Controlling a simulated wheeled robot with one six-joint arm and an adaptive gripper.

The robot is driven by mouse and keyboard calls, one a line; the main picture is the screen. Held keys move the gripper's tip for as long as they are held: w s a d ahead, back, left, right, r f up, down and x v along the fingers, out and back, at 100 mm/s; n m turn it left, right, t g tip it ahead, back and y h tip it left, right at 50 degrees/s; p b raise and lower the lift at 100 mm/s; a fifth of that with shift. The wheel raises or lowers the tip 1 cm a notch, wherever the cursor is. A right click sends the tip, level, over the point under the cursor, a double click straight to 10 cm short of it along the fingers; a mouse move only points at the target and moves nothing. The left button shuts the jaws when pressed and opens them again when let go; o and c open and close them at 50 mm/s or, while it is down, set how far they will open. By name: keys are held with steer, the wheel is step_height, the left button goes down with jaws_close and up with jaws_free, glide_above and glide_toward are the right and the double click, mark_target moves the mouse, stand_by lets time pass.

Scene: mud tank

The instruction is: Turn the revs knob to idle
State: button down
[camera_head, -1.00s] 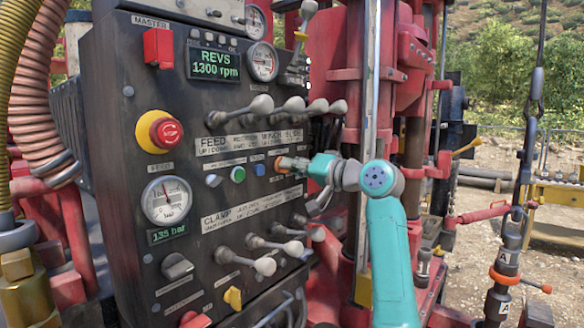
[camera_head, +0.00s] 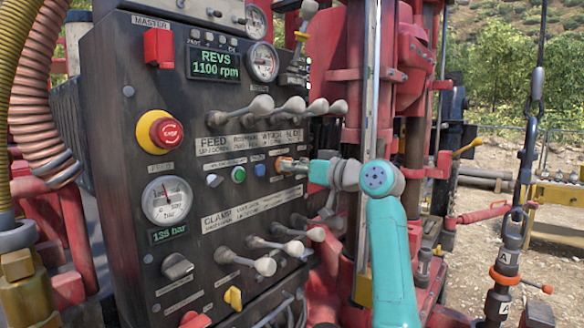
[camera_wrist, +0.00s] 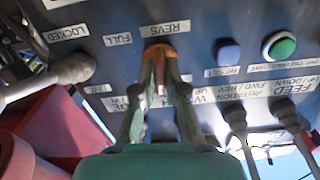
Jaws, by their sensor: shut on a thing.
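The revs knob, orange, sits on the dark control panel (camera_head: 118,130) and shows in the wrist view (camera_wrist: 158,50) just under a REVS label. My gripper (camera_head: 288,164) reaches it from the right. In the wrist view its two fingers (camera_wrist: 160,68) are closed around the knob, hiding most of it. A FULL label is beside the knob in that view; the label on its other side is too small to read surely. The revs display (camera_head: 214,65) at the panel's top reads 1100 rpm.
A blue button (camera_head: 260,169) and a green button (camera_head: 238,174) are left of the knob. Lever rows stand above (camera_head: 262,104) and below (camera_head: 264,266). A red emergency stop (camera_head: 166,132) is farther left. Red rig parts stand behind my arm.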

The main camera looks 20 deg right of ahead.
steer(key=shift+n, duration=0.5)
steer(key=c, duration=1.2)
jaws_free()
steer(key=v, duration=1.2)
